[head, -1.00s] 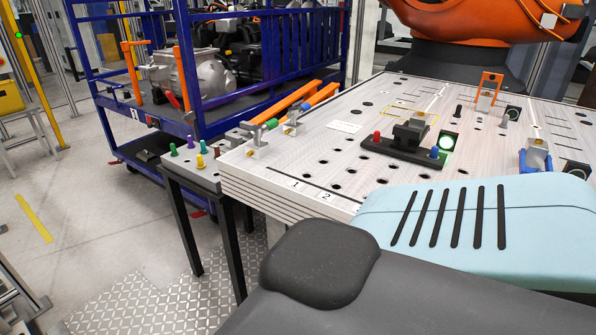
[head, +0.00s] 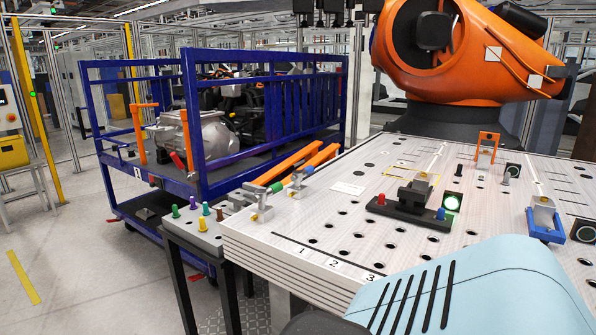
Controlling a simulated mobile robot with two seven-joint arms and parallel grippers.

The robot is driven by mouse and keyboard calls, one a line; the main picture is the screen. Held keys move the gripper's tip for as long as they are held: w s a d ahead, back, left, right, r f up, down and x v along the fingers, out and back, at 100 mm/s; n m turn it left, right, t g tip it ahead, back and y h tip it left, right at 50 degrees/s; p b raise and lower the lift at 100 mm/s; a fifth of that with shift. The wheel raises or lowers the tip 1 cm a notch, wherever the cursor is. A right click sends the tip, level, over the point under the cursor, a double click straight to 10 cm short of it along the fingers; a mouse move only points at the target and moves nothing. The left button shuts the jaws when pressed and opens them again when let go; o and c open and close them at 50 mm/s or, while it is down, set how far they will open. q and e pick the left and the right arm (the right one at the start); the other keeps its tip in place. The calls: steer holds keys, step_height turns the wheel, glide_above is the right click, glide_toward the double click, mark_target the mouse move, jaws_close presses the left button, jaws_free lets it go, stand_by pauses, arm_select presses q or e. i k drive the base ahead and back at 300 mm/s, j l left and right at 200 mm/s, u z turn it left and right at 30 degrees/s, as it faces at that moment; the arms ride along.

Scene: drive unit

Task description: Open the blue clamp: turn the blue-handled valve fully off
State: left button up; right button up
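The blue clamp (head: 545,222) stands at the right of the perforated worktable in the head view. It has a blue base and a pale metal upper part. The blue-handled valve (head: 308,170) is small, at the table's far left edge. A green-handled valve (head: 276,187) sits just nearer than it. The blue handle is too small to tell its exact angle. Neither of my grippers shows in the head view, and nothing is seen touching the clamp or valves.
A dark fixture (head: 408,210) with a red and a blue knob stands mid-table beside a lit green button (head: 452,202). An orange clamp (head: 487,147) stands behind. A blue cart (head: 190,110) is at left. Several coloured pegs stand on a side stand (head: 185,232). A light-blue body covers the lower right.

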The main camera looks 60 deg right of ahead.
mark_target(297, 176)
steer(key=i, duration=1.2)
steer(key=i+j+z, duration=0.1)
steer(key=z, duration=1.75)
steer(key=i+j, duration=0.05)
